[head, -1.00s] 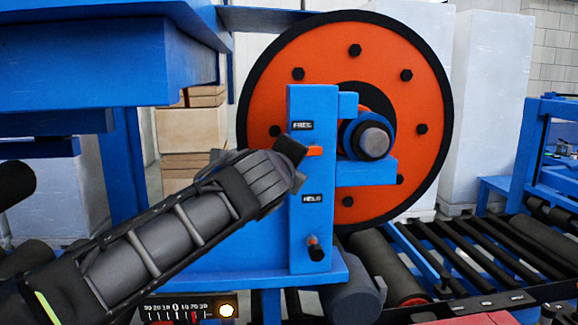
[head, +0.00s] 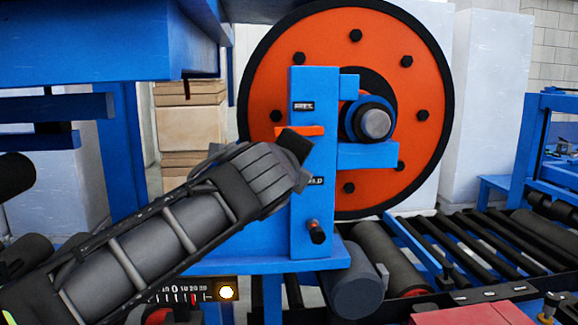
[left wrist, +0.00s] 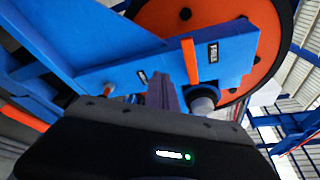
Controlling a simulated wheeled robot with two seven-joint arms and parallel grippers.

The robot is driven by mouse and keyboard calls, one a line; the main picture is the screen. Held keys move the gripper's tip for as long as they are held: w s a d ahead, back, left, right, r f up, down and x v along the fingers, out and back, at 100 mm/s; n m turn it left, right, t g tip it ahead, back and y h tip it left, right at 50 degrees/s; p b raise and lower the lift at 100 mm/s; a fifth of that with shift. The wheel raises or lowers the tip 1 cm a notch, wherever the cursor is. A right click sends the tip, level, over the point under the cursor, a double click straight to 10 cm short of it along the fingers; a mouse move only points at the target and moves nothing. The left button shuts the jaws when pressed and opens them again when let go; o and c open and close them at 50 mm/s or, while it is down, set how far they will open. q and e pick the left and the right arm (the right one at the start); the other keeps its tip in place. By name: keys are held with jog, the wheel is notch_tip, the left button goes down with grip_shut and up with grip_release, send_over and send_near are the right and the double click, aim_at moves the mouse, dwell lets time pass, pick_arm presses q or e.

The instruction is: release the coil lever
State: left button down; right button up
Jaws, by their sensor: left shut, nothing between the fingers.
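The orange coil lever (head: 305,131) sticks out across the blue upright post (head: 314,215), just below the FREE label (head: 303,106). The HELD label (head: 317,181) is lower on the post. My left gripper (head: 295,146) is shut and empty, its tip just below the lever and overlapping the post; I cannot tell whether it touches. In the left wrist view the lever (left wrist: 190,62) lies beside the FREE label (left wrist: 212,52), and my shut fingers (left wrist: 165,92) are between it and the HELD label (left wrist: 141,77). My right gripper is not in view.
The large orange coil wheel (head: 270,75) with its shaft (head: 375,124) stands behind the post. A dark knob (head: 316,234) projects low on the post. A blue overhead beam (head: 100,45) hangs at upper left. Rollers (head: 480,240) lie at right.

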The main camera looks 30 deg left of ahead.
pick_arm(q)
jog(key=s+d, duration=0.1)
jog(key=s+d+r, duration=0.1)
jog(key=s, duration=0.1)
jog(key=s+d, duration=0.1)
jog(key=shift+s+d+r+b, duration=0.2)
jog(key=shift+r+b, duration=0.1)
jog(key=shift+r, duration=0.05)
